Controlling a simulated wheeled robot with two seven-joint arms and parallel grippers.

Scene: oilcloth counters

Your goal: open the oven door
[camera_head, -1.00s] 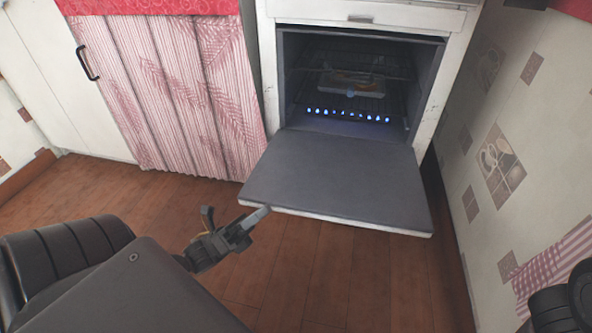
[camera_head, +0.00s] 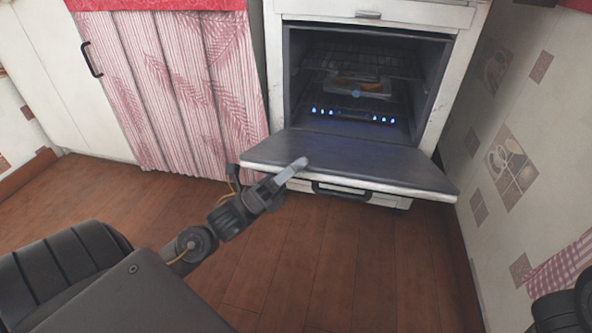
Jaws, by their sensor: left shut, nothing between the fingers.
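The oven door (camera_head: 350,158) is open, folded down in front of the oven (camera_head: 447,75) with its grey inner side facing up. Its white front edge stands out over the floor. My left gripper (camera_head: 300,164) is shut and empty. In the picture its tip overlaps the left part of the door near the front edge; I cannot tell whether it touches. A dark handle (camera_head: 342,192) shows below the door's front edge. My right gripper is not in view.
Inside the oven, a tray (camera_head: 358,88) with food sits on a rack above small blue flames (camera_head: 352,118). A pink curtain (camera_head: 175,95) hangs to the left. A tiled wall (camera_head: 530,130) closes off the right. Wooden floor (camera_head: 330,270) in front is clear.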

